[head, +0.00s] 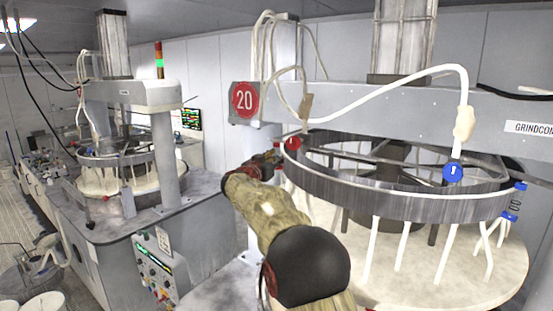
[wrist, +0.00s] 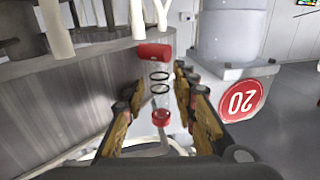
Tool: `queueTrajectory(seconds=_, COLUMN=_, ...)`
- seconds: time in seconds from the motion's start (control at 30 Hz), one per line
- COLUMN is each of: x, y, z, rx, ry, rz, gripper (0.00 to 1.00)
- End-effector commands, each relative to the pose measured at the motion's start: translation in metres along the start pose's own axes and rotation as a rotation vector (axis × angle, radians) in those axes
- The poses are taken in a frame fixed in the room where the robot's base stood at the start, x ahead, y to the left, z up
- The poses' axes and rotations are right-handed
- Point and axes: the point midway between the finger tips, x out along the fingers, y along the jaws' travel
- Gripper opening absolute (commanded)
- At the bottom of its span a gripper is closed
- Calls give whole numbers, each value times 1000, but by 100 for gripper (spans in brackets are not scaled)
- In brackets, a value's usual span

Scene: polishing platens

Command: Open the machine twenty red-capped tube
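The red-capped tube (wrist: 160,84) is a clear tube with a red cap at each end and dark rings around its middle. It is mounted on the outside of the grey ring (wrist: 60,110) of machine 20. In the wrist view my gripper (wrist: 161,82) is open, with one finger on each side of the tube and narrow gaps apparent between fingers and tube.
A red round sign "20" (head: 244,99) is on the machine's beam end, close to my gripper. White hoses rise above. A second machine (head: 130,150) stands at left.

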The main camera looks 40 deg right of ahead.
Motion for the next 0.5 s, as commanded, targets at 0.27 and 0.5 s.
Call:
queueTrajectory(seconds=0.27, x=0, y=0, z=0, rx=0, ry=0, rz=0, gripper=10)
queueTrajectory(seconds=0.5, x=0, y=0, z=0, rx=0, ry=0, rz=0, gripper=0)
